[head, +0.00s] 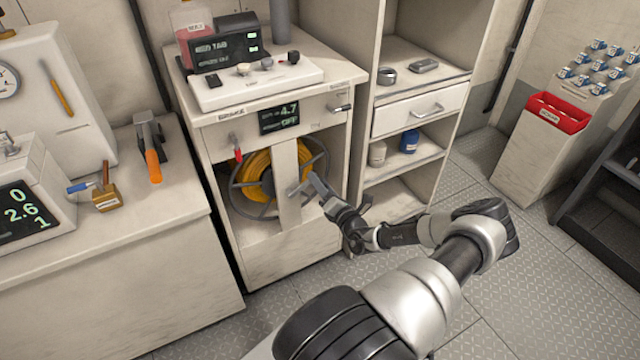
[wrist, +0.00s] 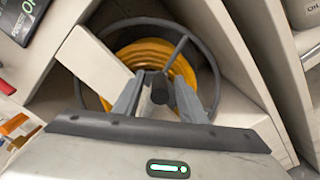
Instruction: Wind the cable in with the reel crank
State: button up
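The cable reel (head: 236,185) sits in the open front of a cabinet, with yellow cable (head: 258,178) wound on it behind a pale upright bar. The reel (wrist: 212,62) and cable (wrist: 180,68) also show in the wrist view. The crank (head: 298,188) is at the front of the reel. Its dark handle (wrist: 160,90) shows between my fingertips in the wrist view. My gripper (head: 318,190) is at the crank; in the wrist view (wrist: 160,85) its fingers stand apart on either side of the handle, with gaps visible. Contact is not clear.
A small display (head: 279,117) above the reel reads 4.7 and OFF. A red-handled lever (head: 237,150) and a dark-tipped lever (head: 341,108) stick out from the cabinet front. Shelves (head: 405,160) stand to the right.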

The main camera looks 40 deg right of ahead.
grip_shut()
jog(key=shift+s+d+f+m, duration=0.1)
jog(key=shift+s+f+m, duration=0.05)
jog(key=shift+f+m, duration=0.15)
